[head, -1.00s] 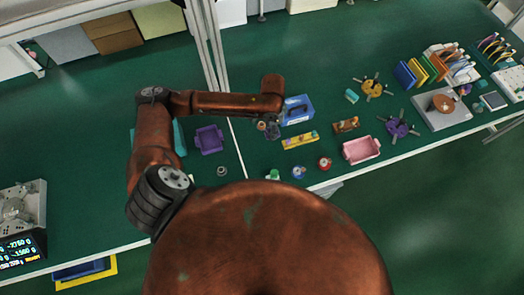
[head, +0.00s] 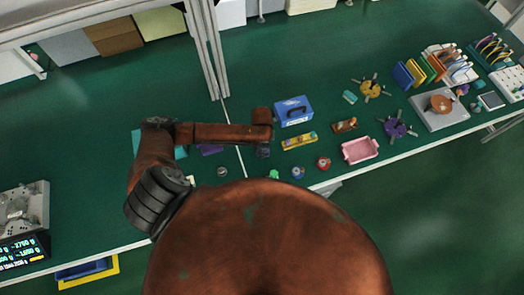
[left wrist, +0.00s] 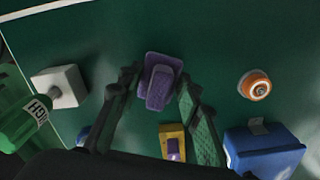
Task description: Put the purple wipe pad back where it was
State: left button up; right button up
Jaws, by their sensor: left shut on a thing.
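My left gripper (left wrist: 158,85) is shut on the purple wipe pad (left wrist: 160,88), which sits between its fingertips above the green bench in the left wrist view. In the head view the left gripper (head: 263,150) hangs left of the yellow tray (head: 299,141), and I cannot make out the pad there. The yellow tray also shows at the bottom of the left wrist view (left wrist: 172,133), with a purple piece on it. My right gripper is not in view.
The blue box (head: 294,110) stands right of the gripper. A purple tray (head: 210,150) is mostly hidden by my arm. A pink tray (head: 360,150) lies further right. A white block (left wrist: 58,87) and a green bottle (left wrist: 22,122) show in the left wrist view.

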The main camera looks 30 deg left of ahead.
pick_arm(q)
jog(key=shift+f, duration=1.1)
jog(key=o, duration=1)
jog(key=shift+o, duration=0.2)
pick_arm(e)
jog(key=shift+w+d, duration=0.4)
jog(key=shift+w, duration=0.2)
